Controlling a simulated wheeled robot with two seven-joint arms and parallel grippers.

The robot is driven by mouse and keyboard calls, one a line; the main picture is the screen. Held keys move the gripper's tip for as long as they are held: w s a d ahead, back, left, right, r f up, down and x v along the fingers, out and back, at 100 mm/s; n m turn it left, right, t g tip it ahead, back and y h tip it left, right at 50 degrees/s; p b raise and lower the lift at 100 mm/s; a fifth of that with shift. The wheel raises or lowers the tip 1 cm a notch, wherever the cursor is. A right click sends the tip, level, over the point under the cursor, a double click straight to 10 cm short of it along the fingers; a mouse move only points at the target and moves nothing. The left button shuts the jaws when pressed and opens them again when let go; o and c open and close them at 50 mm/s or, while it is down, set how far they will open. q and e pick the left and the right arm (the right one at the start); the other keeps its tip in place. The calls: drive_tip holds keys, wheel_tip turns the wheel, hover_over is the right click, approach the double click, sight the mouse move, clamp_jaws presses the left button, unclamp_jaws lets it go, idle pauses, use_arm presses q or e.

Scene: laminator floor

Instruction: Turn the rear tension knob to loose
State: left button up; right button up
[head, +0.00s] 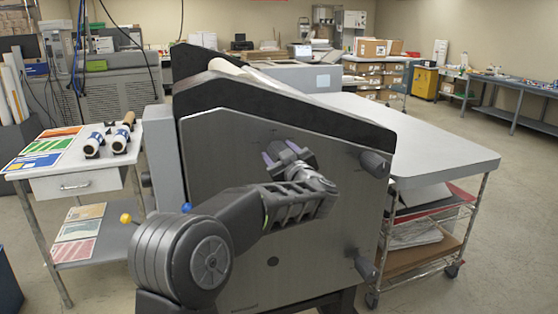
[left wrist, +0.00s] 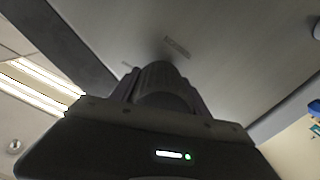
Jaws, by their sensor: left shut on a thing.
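The laminator (head: 225,135) stands in the middle of the head view, its grey side panel facing me. My left gripper (head: 282,152) is at the upper part of this panel. In the left wrist view, my left gripper (left wrist: 160,92) is shut on a dark ribbed knob (left wrist: 158,72), with a finger on each side. The knob sits against the panel, by a small label (left wrist: 177,47) too blurred to read. In the head view the gripper hides this knob. The knob's setting cannot be told. My right gripper is in neither view.
Two dark knobs, an upper one (head: 375,163) and a lower one (head: 365,266), stick out at the panel's right edge. A grey table (head: 430,150) adjoins on the right. A side table (head: 75,182) with rolls and colour sheets stands left. Floor at the far right is clear.

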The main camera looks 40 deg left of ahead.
use_arm(q)
drive_tip(key=n+b, duration=0.2)
drive_tip(key=n, duration=0.1)
drive_tip(key=shift+f+n, duration=0.2)
drive_tip(key=shift+n, duration=0.1)
drive_tip(key=shift+r+n+b, duration=0.1)
drive_tip(key=shift+n+b, duration=1.1)
drive_tip(key=shift+n, duration=0.4)
drive_tip(key=o, duration=1.4)
drive_tip(key=shift+c, duration=0.2)
drive_tip(key=shift+s+d, duration=0.1)
drive_tip(key=b+v, duration=0.1)
drive_tip(key=v, duration=0.6)
drive_tip(key=shift+d+b, duration=0.25)
drive_tip(key=shift+b, duration=0.1)
